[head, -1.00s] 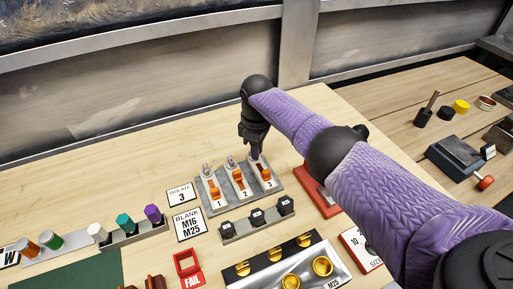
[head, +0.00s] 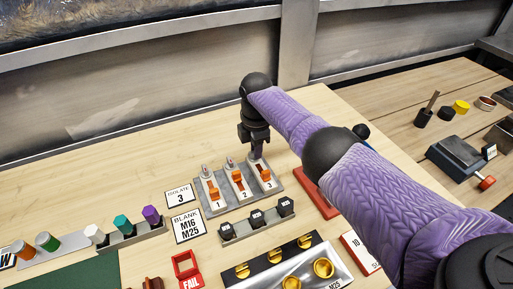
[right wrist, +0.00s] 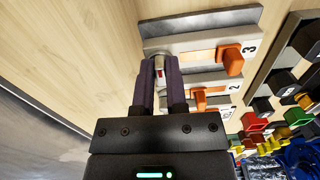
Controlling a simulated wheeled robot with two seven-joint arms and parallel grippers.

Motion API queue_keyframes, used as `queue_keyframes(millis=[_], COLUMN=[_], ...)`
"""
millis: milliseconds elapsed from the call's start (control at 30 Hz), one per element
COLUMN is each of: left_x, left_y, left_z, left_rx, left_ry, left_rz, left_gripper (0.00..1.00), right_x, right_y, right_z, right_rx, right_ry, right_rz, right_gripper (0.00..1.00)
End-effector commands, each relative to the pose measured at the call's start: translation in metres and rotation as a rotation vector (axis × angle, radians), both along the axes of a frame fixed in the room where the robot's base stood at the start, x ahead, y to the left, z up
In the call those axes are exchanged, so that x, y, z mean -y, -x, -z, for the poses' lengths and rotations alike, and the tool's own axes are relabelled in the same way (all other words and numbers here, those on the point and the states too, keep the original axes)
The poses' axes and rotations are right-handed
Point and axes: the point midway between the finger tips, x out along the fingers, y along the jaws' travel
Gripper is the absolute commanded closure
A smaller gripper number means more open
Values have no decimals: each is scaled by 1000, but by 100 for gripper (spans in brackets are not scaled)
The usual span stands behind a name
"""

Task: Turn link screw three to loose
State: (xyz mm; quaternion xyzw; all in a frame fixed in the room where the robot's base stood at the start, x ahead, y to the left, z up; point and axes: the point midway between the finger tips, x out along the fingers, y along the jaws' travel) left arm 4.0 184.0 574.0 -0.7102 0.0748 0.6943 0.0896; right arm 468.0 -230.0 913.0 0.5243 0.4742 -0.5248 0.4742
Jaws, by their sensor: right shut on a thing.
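The link block (head: 217,208) stands on the bench with three orange links on white strips, numbered 1, 2 and 3. Screws one (head: 205,169) and two (head: 229,162) show at the far ends of their strips. My right gripper (head: 257,157) points down at the far end of strip 3 and hides that screw in the head view. In the right wrist view the gripper's fingers (right wrist: 161,80) are shut on link screw three (right wrist: 159,66), a silver head with a red mark. The orange link three (right wrist: 232,60) lies along the strip, clear of the fingers. My left gripper is out of view.
An "ISOLATE 3" card (head: 179,195) lies left of the block. A rack of black blocks (head: 257,218) stands just in front of it. A red tray (head: 316,190) lies to the right, partly under my right arm. The bench behind the block is clear.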

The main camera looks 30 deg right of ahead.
Motion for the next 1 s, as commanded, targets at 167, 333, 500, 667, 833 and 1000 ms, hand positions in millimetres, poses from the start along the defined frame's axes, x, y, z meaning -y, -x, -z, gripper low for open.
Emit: queue_keyframes(millis=[167,333,500,667,833,1000], left_x=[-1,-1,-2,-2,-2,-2], left_y=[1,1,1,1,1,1], left_z=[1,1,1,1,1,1], left_rx=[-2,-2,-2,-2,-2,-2], left_ry=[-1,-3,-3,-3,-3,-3], left_rz=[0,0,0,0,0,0], left_gripper=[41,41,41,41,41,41], right_x=[0,0,0,0,0,0], right_y=[-1,-1,-1,-1,-1,-1], right_z=[0,0,-1,-1,0,0], right_rx=[1,2,2,2,2,1], right_ry=[-1,-2,-1,-1,-1,-1], right_rz=[-42,-58,-60,-60,-60,-59], right_gripper=[100,100,100,100,54,49])
